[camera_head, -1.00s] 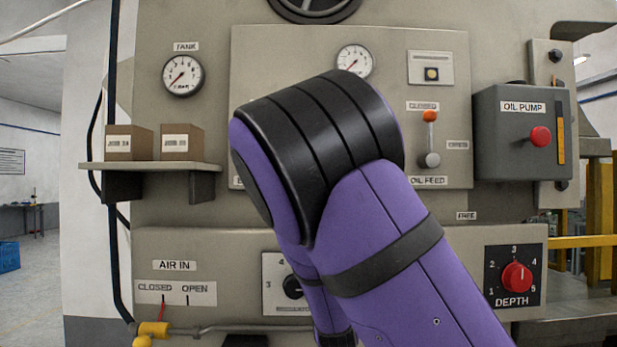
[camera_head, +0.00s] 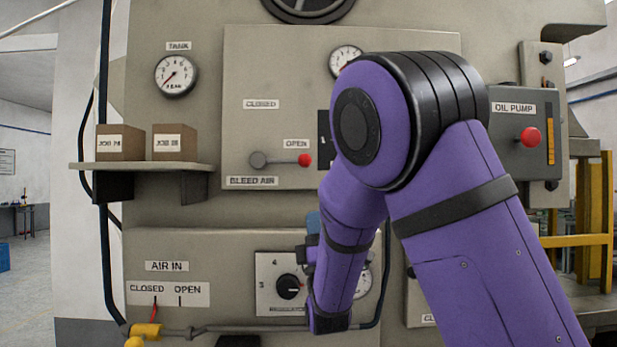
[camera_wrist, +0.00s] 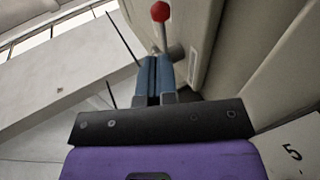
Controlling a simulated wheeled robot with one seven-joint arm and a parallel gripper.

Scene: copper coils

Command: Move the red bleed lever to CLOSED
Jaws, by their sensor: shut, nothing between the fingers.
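The red-knobbed bleed lever (camera_head: 305,160) points right from its grey pivot (camera_head: 258,160), with its knob below the OPEN label (camera_head: 297,143). The CLOSED label (camera_head: 262,104) is above the pivot, and the BLEED AIR label (camera_head: 253,181) is below it. The red knob also shows at the top of the wrist view (camera_wrist: 160,11). My gripper's blue fingers (camera_wrist: 153,62) are shut and empty, their tips close to the lever's rod in that view; contact cannot be told. In the head view my gripper (camera_head: 313,222) is below the knob, apart from it, partly hidden by my arm.
A shelf (camera_head: 140,167) with two boxes juts out at left. Below are the AIR IN lever (camera_head: 155,312), a pipe and a numbered dial (camera_head: 289,286). The OIL PUMP box (camera_head: 528,135) projects at right. My arm hides the panel's right part.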

